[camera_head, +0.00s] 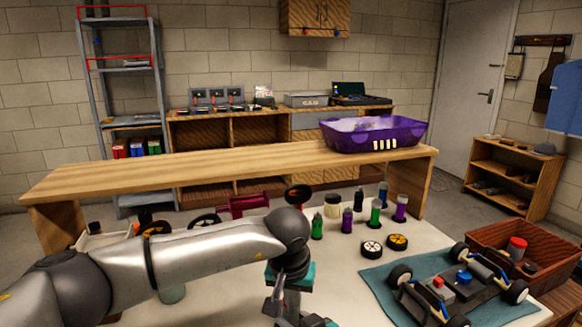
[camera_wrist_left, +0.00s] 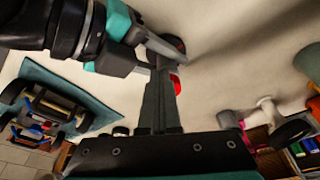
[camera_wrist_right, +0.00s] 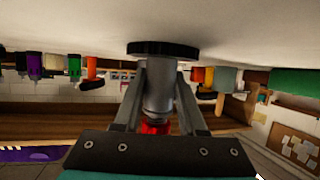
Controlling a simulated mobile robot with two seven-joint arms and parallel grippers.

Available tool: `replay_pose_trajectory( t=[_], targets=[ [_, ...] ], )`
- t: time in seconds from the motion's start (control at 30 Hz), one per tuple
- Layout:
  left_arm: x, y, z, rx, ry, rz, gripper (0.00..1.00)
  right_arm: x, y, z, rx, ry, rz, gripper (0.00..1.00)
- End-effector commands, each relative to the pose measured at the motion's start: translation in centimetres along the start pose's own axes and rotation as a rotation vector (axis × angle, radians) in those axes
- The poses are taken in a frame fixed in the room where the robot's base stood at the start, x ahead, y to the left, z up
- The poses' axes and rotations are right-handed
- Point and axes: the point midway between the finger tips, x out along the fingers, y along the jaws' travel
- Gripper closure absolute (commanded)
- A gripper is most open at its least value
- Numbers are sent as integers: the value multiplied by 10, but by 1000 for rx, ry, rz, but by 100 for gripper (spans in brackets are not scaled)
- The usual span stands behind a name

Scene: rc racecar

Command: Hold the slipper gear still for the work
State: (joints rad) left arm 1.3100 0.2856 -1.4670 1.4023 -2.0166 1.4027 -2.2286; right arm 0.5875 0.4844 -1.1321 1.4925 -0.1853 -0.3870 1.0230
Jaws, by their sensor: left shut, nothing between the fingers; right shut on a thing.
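In the right wrist view, my right gripper (camera_wrist_right: 160,70) is shut on a grey cylindrical part with a dark, flat, toothed-looking disc at its end, which looks like the slipper gear (camera_wrist_right: 163,48). A red piece (camera_wrist_right: 155,127) shows behind it, between the fingers. In the left wrist view, my left gripper (camera_wrist_left: 160,75) is shut and empty, its fingertips close to the right gripper's fingers. A dark round edge (camera_wrist_left: 174,44) and a red spot show beside them. I cannot tell whether the left fingertips touch anything. In the head view, my left arm covers this spot.
The pale table holds several bottles (camera_head: 375,213), two small wheels (camera_head: 397,242) and a magenta part (camera_head: 245,204). At right, a car chassis (camera_head: 455,285) lies on a teal mat (camera_head: 376,284) beside a brown crate (camera_head: 480,237). A purple bin (camera_head: 345,140) stands on the wooden bench behind.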

Motion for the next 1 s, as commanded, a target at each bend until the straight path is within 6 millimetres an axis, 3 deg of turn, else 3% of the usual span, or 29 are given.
replay_pose_trajectory(
  t=[0.43,0.8,1.0],
  targets=[
    [-8,2,3,-2,11,-1,100,0,-3,2,0,-2,-6,100],
    [-49,2,-6,-1,6,-1,100,0,-1,2,1,-3,-1,100],
    [-60,2,-8,-1,3,-2,100,0,0,2,0,-3,0,100]
  ],
)
